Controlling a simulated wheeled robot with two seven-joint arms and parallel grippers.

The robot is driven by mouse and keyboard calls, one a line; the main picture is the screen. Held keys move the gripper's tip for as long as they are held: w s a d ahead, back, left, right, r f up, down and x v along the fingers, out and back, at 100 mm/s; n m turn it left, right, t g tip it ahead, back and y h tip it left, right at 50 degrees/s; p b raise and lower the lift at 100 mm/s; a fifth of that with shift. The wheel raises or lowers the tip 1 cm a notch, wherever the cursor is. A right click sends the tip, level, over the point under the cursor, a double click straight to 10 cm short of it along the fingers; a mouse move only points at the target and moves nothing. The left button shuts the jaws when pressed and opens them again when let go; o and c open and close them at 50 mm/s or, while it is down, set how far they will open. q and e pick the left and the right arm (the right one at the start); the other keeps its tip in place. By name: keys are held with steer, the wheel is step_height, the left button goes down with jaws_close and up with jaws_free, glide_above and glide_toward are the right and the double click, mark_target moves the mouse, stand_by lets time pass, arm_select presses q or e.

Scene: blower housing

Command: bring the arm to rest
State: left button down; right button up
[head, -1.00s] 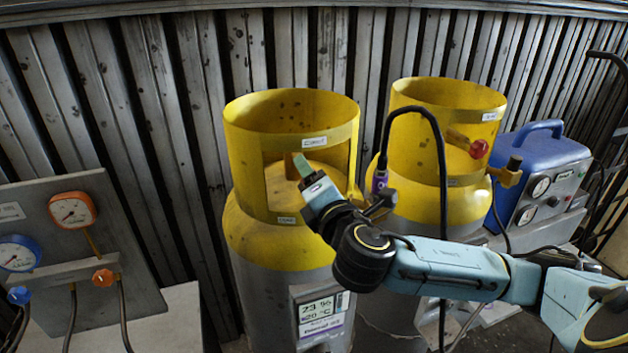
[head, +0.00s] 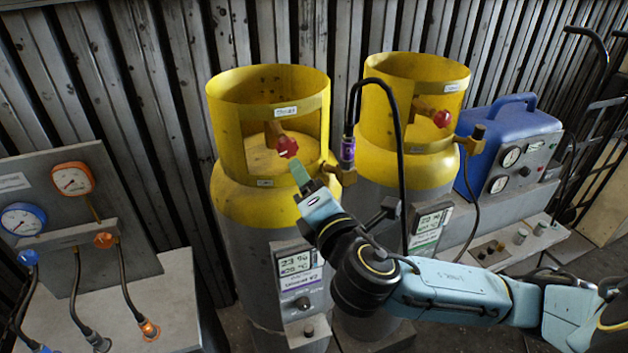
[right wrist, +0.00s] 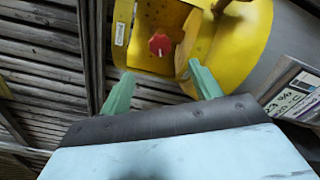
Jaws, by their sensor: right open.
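My right arm comes in from the right in the head view. Its gripper (head: 302,174) is in front of the left yellow-topped cylinder (head: 245,205), just below the opening in its collar. In the right wrist view the green fingers of the right gripper (right wrist: 160,92) are spread apart with nothing between them. Beyond them are the yellow collar (right wrist: 240,45) and the red valve knob (right wrist: 160,44). The knob (head: 287,147) also shows in the head view, just above the fingertips and apart from them as far as I can tell. My left gripper is not in view.
A second cylinder (head: 425,160) stands right of the first, with a purple-ended black hose (head: 348,150) between them. A blue machine (head: 512,135) stands at the right. A gauge panel (head: 115,235) with hoses is at the left. A corrugated wall closes the back.

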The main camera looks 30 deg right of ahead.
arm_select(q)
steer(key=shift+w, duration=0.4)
